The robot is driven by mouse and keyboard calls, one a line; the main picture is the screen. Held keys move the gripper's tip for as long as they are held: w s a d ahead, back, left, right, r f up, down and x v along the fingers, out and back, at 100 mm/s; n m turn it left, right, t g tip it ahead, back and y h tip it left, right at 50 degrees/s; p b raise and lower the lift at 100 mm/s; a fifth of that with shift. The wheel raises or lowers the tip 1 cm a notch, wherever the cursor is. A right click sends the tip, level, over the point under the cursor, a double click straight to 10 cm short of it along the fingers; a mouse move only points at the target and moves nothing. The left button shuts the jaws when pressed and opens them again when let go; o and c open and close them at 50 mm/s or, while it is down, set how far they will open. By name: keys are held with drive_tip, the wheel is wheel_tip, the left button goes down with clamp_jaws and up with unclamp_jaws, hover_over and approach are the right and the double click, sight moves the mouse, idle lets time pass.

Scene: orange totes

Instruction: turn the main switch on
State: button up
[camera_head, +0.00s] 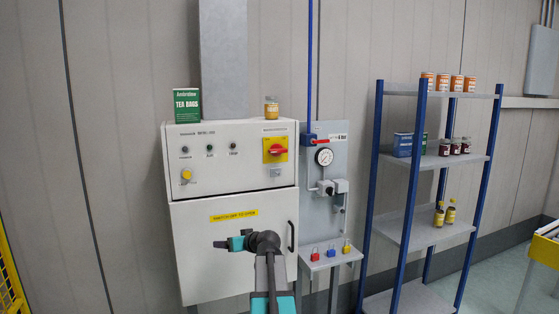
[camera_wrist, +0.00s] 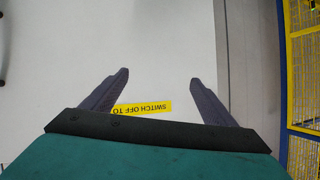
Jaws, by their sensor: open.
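The main switch (camera_head: 276,150) is a red rotary handle on a yellow square plate, at the upper right of the light grey cabinet front. Its handle looks roughly horizontal. My gripper (camera_head: 217,244) is in front of the cabinet's lower door, below and left of the switch, pointing left. In the wrist view my gripper (camera_wrist: 159,76) has its two dark fingers spread wide with nothing between them. A yellow label (camera_wrist: 142,108) reading "SWITCH OFF TO" shows upside down there, partly hidden by the gripper. The switch is not in the wrist view.
A tea box (camera_head: 187,106) and a jar (camera_head: 271,107) stand on the cabinet (camera_head: 235,185). A gauge panel (camera_head: 325,190) with a shelf of coloured padlocks (camera_head: 331,253) is to its right. A blue-framed shelf rack (camera_head: 408,195) stands farther right. A yellow mesh fence (camera_head: 10,275) is at left.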

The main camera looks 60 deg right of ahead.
drive_tip(key=s+d+r+h, duration=0.1)
drive_tip(key=s+d+r, duration=0.25)
drive_tip(key=r, duration=0.25)
drive_tip(key=s+d+r+m+t+h+p, duration=0.1)
drive_tip(key=s+d+r+h, duration=0.1)
drive_tip(key=s+d+r, duration=0.3)
drive_tip(key=s+d+r+h, duration=0.1)
drive_tip(key=d+r, duration=0.1)
drive_tip(key=r, duration=0.6)
drive_tip(key=t+h+p, duration=0.1)
drive_tip(key=h, duration=0.2)
approach(279, 151)
drive_tip(key=v, duration=0.5)
drive_tip(key=shift+d+r+m, duration=0.15)
drive_tip(key=shift+d+m, duration=0.1)
drive_tip(key=shift+m, duration=0.05)
drive_tip(key=shift+w, duration=0.2)
drive_tip(key=p+x, duration=0.4)
drive_tip(key=x, duration=0.7)
drive_tip(key=shift+w+p, duration=0.15)
drive_tip(key=shift+p, duration=0.25)
drive_tip(key=shift+p+x, duration=0.4)
drive_tip(key=shift+x, duration=0.8)
